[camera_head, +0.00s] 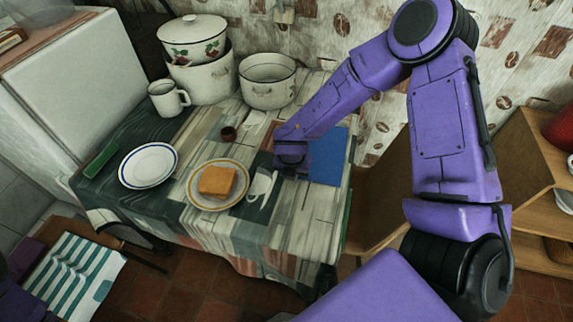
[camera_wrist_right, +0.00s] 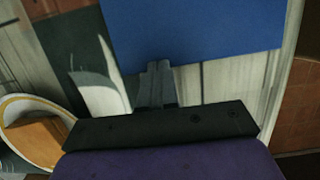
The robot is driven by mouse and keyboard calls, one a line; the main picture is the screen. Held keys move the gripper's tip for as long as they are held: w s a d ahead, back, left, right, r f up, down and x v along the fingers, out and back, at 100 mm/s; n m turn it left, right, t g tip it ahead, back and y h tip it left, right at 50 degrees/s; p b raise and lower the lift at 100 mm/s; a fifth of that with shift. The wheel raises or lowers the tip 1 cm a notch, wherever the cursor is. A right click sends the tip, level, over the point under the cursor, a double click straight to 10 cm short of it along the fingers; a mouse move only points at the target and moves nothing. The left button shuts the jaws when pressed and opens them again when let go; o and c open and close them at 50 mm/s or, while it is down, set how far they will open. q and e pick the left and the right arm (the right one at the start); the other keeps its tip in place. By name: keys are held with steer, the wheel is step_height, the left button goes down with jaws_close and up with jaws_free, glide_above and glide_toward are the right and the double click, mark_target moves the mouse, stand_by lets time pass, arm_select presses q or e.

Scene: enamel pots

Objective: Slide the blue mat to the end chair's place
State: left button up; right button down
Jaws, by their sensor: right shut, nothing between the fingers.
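The blue mat (camera_head: 331,160) lies flat on the right end of the table, partly hidden by my right gripper and forearm. A wooden chair (camera_head: 382,205) stands at that end, partly hidden by my arm. My right gripper (camera_head: 291,168) is low over the table at the mat's left side. In the right wrist view, the mat (camera_wrist_right: 200,30) fills the upper middle, and the shut fingertips (camera_wrist_right: 158,66) overlap its near edge with nothing between them. I cannot tell whether they press on it. My left gripper does not show clearly.
Enamel pots (camera_head: 267,80) and a mug (camera_head: 168,98) stand at the back. A wooden shelf (camera_head: 525,150) is at right.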

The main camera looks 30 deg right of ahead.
mark_target(290, 190)
steer(key=s+a+b, duration=0.1)
steer(key=s+a+f+b, duration=0.1)
steer(key=a, duration=0.1)
steer(key=shift+s+a, duration=0.2)
steer(key=shift+s, duration=0.1)
steer(key=v, duration=1.1)
steer(key=shift+d, duration=0.35)
